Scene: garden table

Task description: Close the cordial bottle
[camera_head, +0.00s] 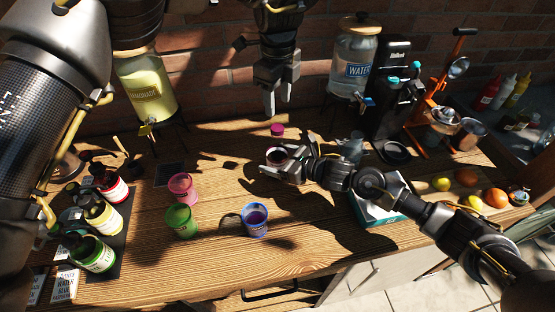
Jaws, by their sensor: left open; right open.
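Three syrup-type bottles stand at the left on a dark mat (118,262): one with a red label (115,190), one yellow (104,218) and one green (96,256). I cannot tell which is the cordial bottle, nor clearly whether each has its cap on. A small magenta piece (277,130) lies on the table at the back middle; I cannot tell if it is a cap. My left gripper (270,105) is open, pointing down above the table, behind that piece. My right gripper (268,164) is open, low over the table, beside a dark reddish round thing (278,154) partly hidden by it.
Pink (182,187), green (181,221) and blue (256,219) cups stand at centre-left. A lemonade dispenser (147,88) and water dispenser (355,60) stand behind. A black machine (392,105), orange press (430,90) and fruit (495,197) are right. The front middle is clear.

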